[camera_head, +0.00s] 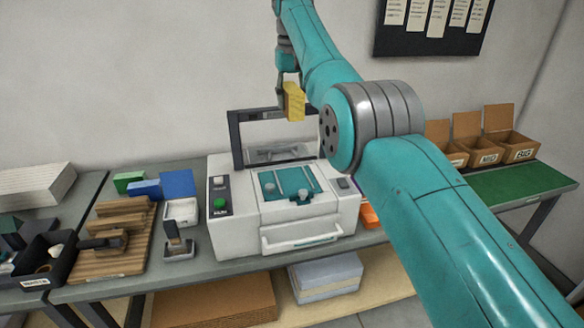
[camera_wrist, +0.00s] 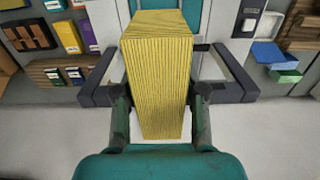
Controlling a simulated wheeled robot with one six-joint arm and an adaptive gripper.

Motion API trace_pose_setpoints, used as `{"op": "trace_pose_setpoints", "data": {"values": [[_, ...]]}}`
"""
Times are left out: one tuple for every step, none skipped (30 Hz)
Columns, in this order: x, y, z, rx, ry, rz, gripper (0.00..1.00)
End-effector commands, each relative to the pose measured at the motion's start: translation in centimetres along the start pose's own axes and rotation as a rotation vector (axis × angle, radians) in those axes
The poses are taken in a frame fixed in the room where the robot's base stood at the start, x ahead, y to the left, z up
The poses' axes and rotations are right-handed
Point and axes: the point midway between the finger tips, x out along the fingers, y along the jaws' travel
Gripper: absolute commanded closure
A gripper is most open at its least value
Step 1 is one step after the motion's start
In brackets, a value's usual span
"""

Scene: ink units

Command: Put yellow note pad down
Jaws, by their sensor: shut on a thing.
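The yellow note pad (camera_head: 293,101) is a thick block held up in the air above the back of the white machine. In the wrist view the note pad (camera_wrist: 157,85) fills the middle, with fine lines along its sides. My gripper (camera_head: 284,98) is shut on it, one finger on each side. In the wrist view my gripper (camera_wrist: 160,100) shows both fingers against the pad's sides. The pad is clear of the surfaces below it. My arm hides part of the machine's right side and the bench behind it.
The white machine (camera_head: 230,240) has a raised dark frame (camera_head: 235,140) just below the pad. Left of it on the grey bench (camera_head: 225,266) are a wooden rack (camera_head: 120,262), a blue block (camera_head: 178,184) and a white tray (camera_head: 181,212). Open cardboard boxes (camera_head: 508,147) and a green mat (camera_head: 520,185) are at right.

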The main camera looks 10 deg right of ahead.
Motion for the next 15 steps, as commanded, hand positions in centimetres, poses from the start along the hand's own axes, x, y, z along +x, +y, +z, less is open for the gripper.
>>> {"op": "trace_pose_setpoints", "data": {"values": [[1.4, 0.0, -0.2, 0.0, -0.002, 0.0, 0.99], [2.0, 0.0, -0.3, 0.0, -0.001, 0.0, 0.99], [2.9, 0.0, -0.4, 0.0, -0.002, 0.0, 0.99], [3.5, 0.0, -0.5, 0.0, -0.001, 0.0, 0.99], [4.2, 0.0, -0.6, 0.0, -0.002, 0.0, 0.99], [5.1, 0.0, -0.7, 0.0, -0.001, 0.0, 0.99], [5.8, 0.1, -0.7, 0.0, -0.002, 0.0, 0.99], [6.4, 0.1, -0.8, 0.0, -0.001, 0.0, 0.99], [7.3, 0.1, -0.8, 0.0, -0.001, 0.0, 0.99], [8.0, 0.1, -0.8, 0.0, -0.001, 0.0, 0.99], [8.7, 0.1, -0.8, 0.0, -0.001, 0.0, 0.99], [9.5, 0.1, -0.8, 0.0, -0.001, 0.0, 0.99], [10.2, 0.1, -0.8, 0.0, -0.001, 0.0, 0.99], [10.9, 0.1, -0.7, 0.0, -0.001, 0.0, 0.99], [11.8, 0.1, -0.7, 0.0, -0.001, 0.0, 0.99]]}}
